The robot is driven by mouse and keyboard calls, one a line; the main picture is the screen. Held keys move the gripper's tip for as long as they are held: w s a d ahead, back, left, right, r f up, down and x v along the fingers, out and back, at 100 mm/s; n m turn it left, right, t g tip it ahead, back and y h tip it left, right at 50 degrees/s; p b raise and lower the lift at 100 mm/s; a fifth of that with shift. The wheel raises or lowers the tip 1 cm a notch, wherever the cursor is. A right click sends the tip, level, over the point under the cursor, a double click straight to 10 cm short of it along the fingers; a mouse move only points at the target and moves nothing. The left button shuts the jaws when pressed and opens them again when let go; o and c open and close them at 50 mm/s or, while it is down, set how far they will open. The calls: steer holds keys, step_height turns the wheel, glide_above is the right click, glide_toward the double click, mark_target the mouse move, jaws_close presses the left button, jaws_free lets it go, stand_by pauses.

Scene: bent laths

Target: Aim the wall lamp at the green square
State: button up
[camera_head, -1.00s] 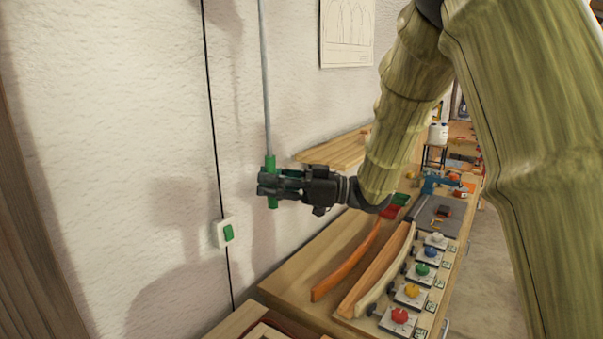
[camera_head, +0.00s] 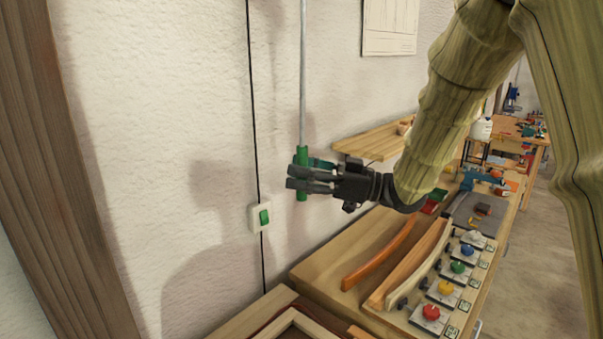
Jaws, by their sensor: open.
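A thin grey rod (camera_head: 303,75) hangs down in front of the wall and ends in a green handle (camera_head: 302,156). My gripper (camera_head: 303,178) is at the handle with its fingers open. Dark fingers cross in front of the handle's middle, and another finger shows behind to its right. The handle's top and bottom ends show above and below the fingers. I cannot tell whether any finger touches it. The lamp itself is not in view, and I cannot make out the green square of the task.
A white wall switch with a green rocker (camera_head: 264,217) is left of the handle, on a black cable. Below right, a bench (camera_head: 325,267) holds bent laths (camera_head: 380,253) and several coloured knobs (camera_head: 431,312). A wooden shelf (camera_head: 372,144) juts from the wall behind my gripper.

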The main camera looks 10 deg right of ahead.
steer(key=v, duration=1.2)
